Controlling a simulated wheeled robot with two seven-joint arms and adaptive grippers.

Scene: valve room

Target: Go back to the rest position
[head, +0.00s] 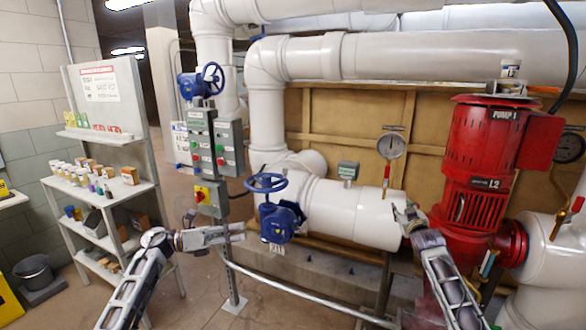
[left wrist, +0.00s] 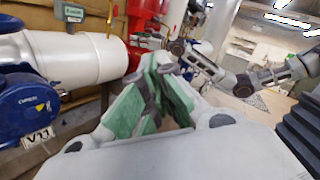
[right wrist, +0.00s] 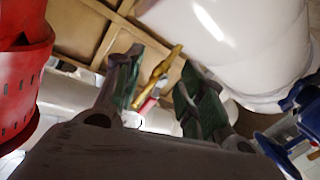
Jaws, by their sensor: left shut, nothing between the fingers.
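My left gripper (head: 238,232) is in front of the control post, left of the blue valve wheel (head: 266,183). It is shut with nothing held; its green-padded fingers also show in the left wrist view (left wrist: 158,75). My right gripper (head: 404,212) is at the right end of the white horizontal pipe (head: 345,212), left of the red pump (head: 490,150). In the right wrist view its fingers (right wrist: 160,72) stand apart, open. A brass stem (right wrist: 163,68) with a red part shows in the gap, beyond the fingers; no contact is visible.
A post carries switch boxes (head: 229,145) near my left gripper. A dial gauge (head: 391,145) stands on the pipe near my right gripper. A shelf (head: 98,190) of small goods and a bucket (head: 35,271) are at left. Floor between shelf and post is clear.

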